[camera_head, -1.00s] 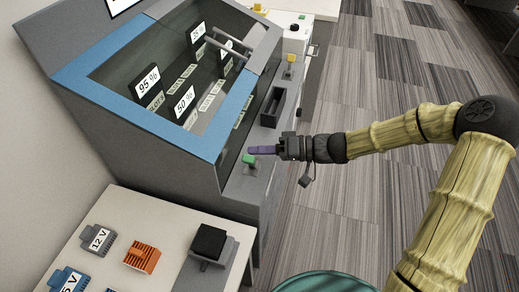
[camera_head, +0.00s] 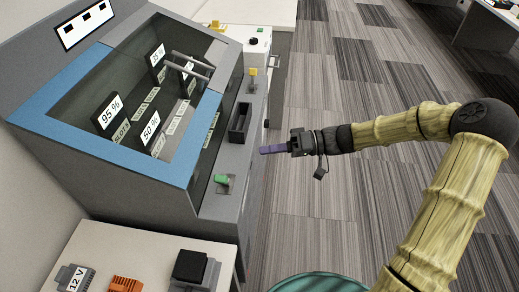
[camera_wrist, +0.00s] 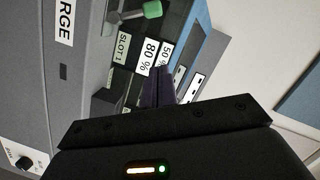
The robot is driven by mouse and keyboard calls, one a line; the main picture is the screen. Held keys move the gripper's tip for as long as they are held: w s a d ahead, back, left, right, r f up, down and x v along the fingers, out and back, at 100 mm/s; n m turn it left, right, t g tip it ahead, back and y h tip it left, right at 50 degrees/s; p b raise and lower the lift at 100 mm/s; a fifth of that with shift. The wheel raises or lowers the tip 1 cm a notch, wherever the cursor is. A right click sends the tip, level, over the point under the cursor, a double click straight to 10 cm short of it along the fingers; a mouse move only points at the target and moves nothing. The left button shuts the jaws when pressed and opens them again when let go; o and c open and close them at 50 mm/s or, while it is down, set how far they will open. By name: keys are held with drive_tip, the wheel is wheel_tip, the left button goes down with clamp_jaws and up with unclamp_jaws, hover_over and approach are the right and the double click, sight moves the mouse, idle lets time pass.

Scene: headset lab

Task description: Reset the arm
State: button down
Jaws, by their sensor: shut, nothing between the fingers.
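My gripper (camera_head: 276,149) is at the end of the bamboo-like arm, in the air to the right of the grey machine with the blue-framed window. Its purple fingers are shut with nothing between them. They point left, toward the machine's front ledge, and stand apart from it in the head view. In the wrist view the shut fingers (camera_wrist: 158,88) lie in front of the machine's slot labels. The green-handled lever (camera_head: 222,180) on the ledge is to the left of and below the gripper; it also shows at the top of the wrist view (camera_wrist: 152,9).
The grey machine (camera_head: 110,192) holds dark blocks marked 95 % and 50 %. Its ledge has a dark open tray (camera_head: 240,122) and a yellow-handled lever (camera_head: 252,74). A white table (camera_head: 135,250) at lower left carries a 12 V block (camera_head: 76,279), an orange block (camera_head: 124,285) and a black block (camera_head: 190,265).

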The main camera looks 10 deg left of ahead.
drive_tip(key=shift+a, duration=0.15)
drive_tip(key=s+d+f+m+h, duration=0.2)
drive_tip(key=s+d+f+h, duration=0.3)
drive_tip(key=s+f+h, duration=0.25)
drive_tip(key=s+d+r+m+t+h, duration=0.2)
drive_tip(key=d+m+h, duration=0.15)
drive_tip(key=d, duration=0.35)
drive_tip(key=s+d+r+m+t+h, duration=0.2)
drive_tip(key=d+t+h, duration=0.15)
drive_tip(key=d, duration=0.25)
wheel_tip(320, 180, up, 24)
drive_tip(key=d+m+h+p, duration=0.1)
drive_tip(key=d+p, duration=0.1)
drive_tip(key=p, duration=1.9)
drive_tip(key=shift+s+d+f+p, duration=0.15)
drive_tip(key=shift+s+f+p, duration=0.15)
drive_tip(key=shift+p, duration=0.1)
